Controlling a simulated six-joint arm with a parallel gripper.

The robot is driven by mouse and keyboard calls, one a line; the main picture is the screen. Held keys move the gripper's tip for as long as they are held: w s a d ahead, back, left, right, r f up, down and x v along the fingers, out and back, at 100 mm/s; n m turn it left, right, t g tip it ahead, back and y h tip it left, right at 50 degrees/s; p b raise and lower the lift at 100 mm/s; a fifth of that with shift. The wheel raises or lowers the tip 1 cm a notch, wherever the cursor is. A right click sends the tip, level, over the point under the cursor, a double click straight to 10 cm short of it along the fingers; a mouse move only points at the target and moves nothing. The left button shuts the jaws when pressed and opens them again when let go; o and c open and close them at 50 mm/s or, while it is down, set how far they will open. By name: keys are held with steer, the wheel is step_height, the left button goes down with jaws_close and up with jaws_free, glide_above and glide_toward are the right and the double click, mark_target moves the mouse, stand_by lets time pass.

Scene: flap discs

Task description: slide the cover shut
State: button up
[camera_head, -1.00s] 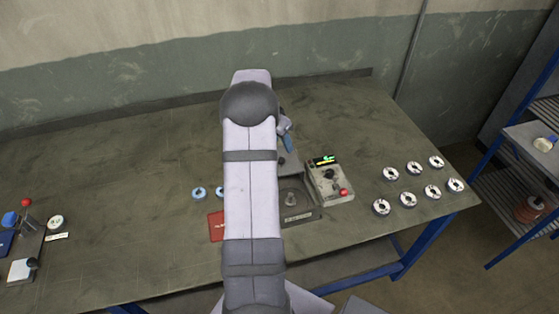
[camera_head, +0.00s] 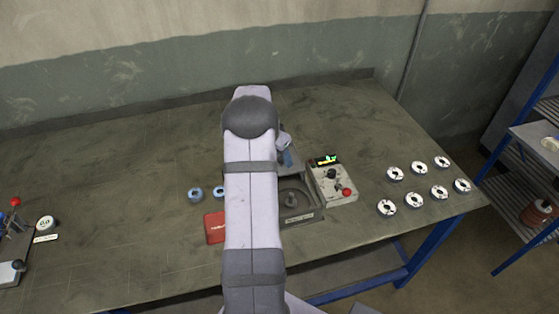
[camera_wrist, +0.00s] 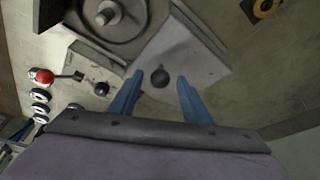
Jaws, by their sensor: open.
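The cover is a pale grey flat plate with a dark round knob (camera_wrist: 160,77). In the wrist view the cover (camera_wrist: 196,62) lies beside the round recess (camera_wrist: 112,14) of the machine, which is at least partly uncovered. In the head view the machine (camera_head: 297,210) shows right of my arm, partly hidden by it. My gripper (camera_wrist: 160,80) is open, with one blue finger on each side of the knob in the picture. I cannot tell whether the fingers touch it or how high they are. In the head view my arm hides much of the cover.
A control box with a red knob (camera_head: 347,192) stands right of the machine. Several flap discs (camera_head: 414,202) lie in two rows at the right. Blue rings (camera_head: 195,194) and a red item (camera_head: 215,228) lie left of my arm. The table's back right is clear.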

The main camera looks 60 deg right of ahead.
steer(key=c, duration=0.8)
steer(key=shift+s+a, duration=0.1)
steer(key=shift+s+a+b, duration=2.65)
steer(key=shift+s+a, duration=2.25)
steer(key=o, duration=0.8)
steer(key=shift+s+a, duration=0.1)
steer(key=shift+r, duration=0.15)
